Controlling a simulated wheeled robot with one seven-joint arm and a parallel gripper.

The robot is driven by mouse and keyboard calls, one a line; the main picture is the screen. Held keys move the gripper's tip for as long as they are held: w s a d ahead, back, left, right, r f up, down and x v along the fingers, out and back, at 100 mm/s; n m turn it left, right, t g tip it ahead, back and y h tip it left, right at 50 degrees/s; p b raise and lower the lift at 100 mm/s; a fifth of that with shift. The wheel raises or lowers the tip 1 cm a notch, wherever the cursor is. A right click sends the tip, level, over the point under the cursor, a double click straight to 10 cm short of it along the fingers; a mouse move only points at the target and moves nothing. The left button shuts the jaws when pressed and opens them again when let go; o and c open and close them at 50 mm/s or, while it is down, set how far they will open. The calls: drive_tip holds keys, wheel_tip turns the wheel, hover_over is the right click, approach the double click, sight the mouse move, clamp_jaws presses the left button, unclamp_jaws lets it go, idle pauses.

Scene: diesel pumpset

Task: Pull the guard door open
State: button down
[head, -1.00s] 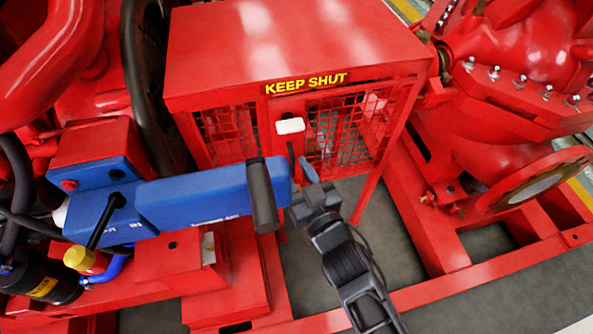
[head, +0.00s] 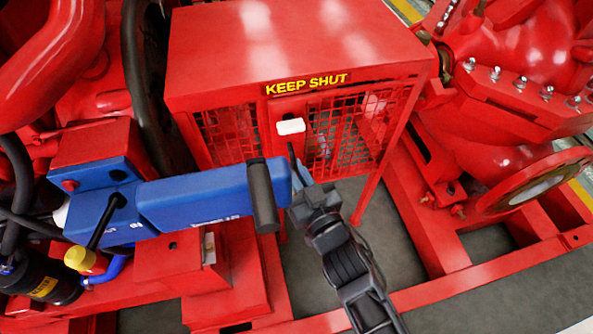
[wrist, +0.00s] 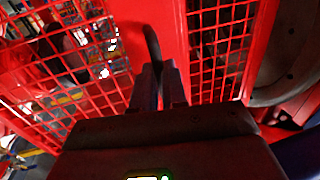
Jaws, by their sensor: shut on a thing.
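The red guard (head: 295,50) is a box with mesh sides and a yellow "KEEP SHUT" label (head: 306,84) on its front. The guard door (head: 345,140) is a red frame with mesh below that label. A dark bar handle (head: 291,157) stands on the door's left upright, and also shows in the wrist view (wrist: 152,42). My gripper (head: 302,184) is at the lower part of the handle. In the wrist view its fingers (wrist: 160,82) are shut on the handle. I cannot tell whether the door stands slightly ajar.
A white block (head: 290,126) sits on the guard front above the handle. A red pipe flange (head: 535,182) and base rails (head: 440,225) lie to the right. Grey floor (head: 385,240) shows below the guard.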

drive_tip(key=shift+s+d, duration=0.1)
drive_tip(key=shift+s, duration=0.05)
drive_tip(key=shift+p+v, duration=1.7)
drive_tip(key=shift+p, duration=0.35)
drive_tip(key=s+d+n+g+y+p, duration=0.1)
drive_tip(key=s+d+n+g+y, duration=0.35)
drive_tip(key=d, duration=0.45)
drive_tip(key=s+d+n+g+y+p, duration=0.1)
drive_tip(key=s+d+n+g+y, duration=0.2)
drive_tip(key=s+d, duration=0.35)
drive_tip(key=w+d+n+g+y+b, duration=0.2)
drive_tip(key=d+n+g+b, duration=0.3)
drive_tip(key=d+g+b, duration=0.4)
drive_tip(key=shift+w+d+n+b, duration=0.3)
drive_tip(key=shift+d+b, duration=0.9)
drive_tip(key=shift+d, duration=1.75)
drive_tip(key=shift+s+g, duration=0.1)
drive_tip(key=shift+g, duration=0.15)
